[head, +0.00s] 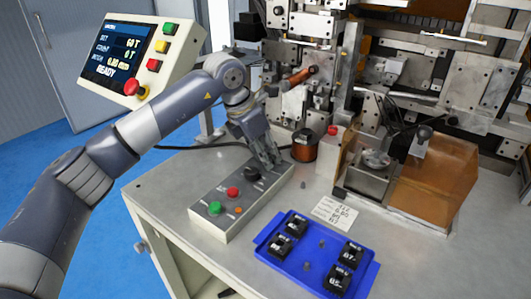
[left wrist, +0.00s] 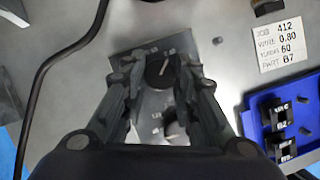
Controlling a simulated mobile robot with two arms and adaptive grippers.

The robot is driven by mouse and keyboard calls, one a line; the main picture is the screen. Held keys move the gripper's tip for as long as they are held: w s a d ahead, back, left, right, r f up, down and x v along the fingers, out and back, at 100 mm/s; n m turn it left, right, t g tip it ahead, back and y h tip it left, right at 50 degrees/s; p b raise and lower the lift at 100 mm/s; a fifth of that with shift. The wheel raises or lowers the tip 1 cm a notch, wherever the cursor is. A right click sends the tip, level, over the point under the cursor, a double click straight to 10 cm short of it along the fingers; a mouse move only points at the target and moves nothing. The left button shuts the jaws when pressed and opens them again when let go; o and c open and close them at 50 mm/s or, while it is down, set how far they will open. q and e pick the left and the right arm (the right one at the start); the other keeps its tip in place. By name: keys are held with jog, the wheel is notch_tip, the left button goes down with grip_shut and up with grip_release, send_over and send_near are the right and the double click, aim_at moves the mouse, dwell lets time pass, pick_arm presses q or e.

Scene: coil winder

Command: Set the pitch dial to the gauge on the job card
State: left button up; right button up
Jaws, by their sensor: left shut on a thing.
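The grey control box (head: 230,207) on the table carries black dials and coloured buttons. My left gripper (head: 274,162) reaches down to its far end and is shut on a black dial (left wrist: 160,70), which has a pale pointer line. The fingers hide this dial in the head view. A second black dial (left wrist: 175,132) with partly covered scale numbers lies closer; it also shows in the head view (head: 252,173). The job card (left wrist: 282,40) reads job 412, wire 0.80, turns 60, part B7. The screen (head: 122,52) shows set 60 T, count 0 T, READY; its pitch value is blurred.
A blue tray (head: 262,242) with several black labelled parts lies in front of the card. A copper wire spool (head: 304,146) stands just beyond the gripper. The winding machine (head: 420,60) fills the back right. A red emergency stop (head: 131,86) sits below the screen.

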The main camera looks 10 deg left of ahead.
dwell(0.3)
pick_arm(q)
jog(key=o, duration=1)
jog(key=shift+o, duration=0.2)
jog(key=v, duration=1.2)
jog(key=shift+w+r, duration=0.1)
jog(key=shift+r, duration=0.05)
